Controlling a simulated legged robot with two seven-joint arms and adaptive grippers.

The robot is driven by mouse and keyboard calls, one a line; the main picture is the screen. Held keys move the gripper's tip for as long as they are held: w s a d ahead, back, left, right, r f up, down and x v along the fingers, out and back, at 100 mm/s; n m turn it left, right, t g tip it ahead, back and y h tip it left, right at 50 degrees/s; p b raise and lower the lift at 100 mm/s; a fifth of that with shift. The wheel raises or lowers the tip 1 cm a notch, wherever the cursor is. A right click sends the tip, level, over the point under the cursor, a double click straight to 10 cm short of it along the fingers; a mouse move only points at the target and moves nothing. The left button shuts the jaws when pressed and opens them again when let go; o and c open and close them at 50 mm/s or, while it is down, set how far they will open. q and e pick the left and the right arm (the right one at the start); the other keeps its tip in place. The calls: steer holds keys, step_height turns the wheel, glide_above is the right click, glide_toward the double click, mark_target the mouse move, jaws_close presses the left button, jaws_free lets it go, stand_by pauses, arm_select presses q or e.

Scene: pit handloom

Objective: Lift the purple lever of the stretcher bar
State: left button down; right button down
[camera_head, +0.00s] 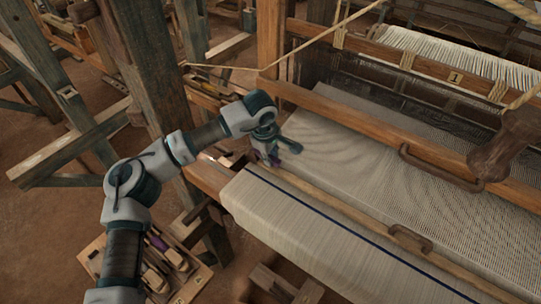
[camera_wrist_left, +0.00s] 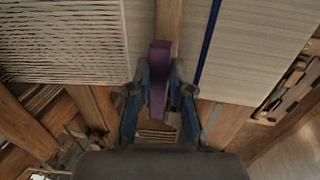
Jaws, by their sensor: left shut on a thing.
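The purple lever (camera_wrist_left: 159,88) stands between the two fingers of my left gripper (camera_wrist_left: 161,80) in the left wrist view, in line with the wooden stretcher bar (camera_wrist_left: 168,20). My left gripper is shut on it. In the head view, my left gripper (camera_head: 271,158) points down at the near-left end of the stretcher bar (camera_head: 345,208), which lies across the cloth. Only a small dark purple patch of the lever shows there, mostly covered by the fingers. I cannot tell how far the lever is raised. My right gripper is not in view.
Pale cloth (camera_head: 290,225) with a dark blue stripe lies in front of the bar. A wooden beam with a curved handle (camera_head: 440,170) crosses the loom behind it. A loom post (camera_head: 155,75) stands close to my left arm. A wooden tray (camera_head: 187,290) with tools sits below left.

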arm_select(q)
steer(key=shift+r, duration=0.1)
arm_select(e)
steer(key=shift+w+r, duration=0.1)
arm_select(q)
steer(key=shift+r+h, duration=0.15)
steer(key=shift+h, duration=0.15)
steer(key=shift+w+a+r+g+h+p, duration=0.2)
steer(key=shift+r+g+h+p, duration=0.15)
steer(key=shift+g+h+p, duration=0.15)
steer(key=shift+w+a+r+g+h+p, duration=0.15)
steer(key=shift+r+g+h+p, duration=0.2)
steer(key=shift+h, duration=0.25)
steer(key=shift+w+a+r+n+g+h+p, duration=0.15)
steer(key=shift+a+r+n+g+h+p, duration=0.25)
steer(key=shift+g+h, duration=0.45)
steer(key=shift+w+a+r+h, duration=0.15)
steer(key=shift+r+h, duration=0.1)
steer(key=shift+h, duration=0.5)
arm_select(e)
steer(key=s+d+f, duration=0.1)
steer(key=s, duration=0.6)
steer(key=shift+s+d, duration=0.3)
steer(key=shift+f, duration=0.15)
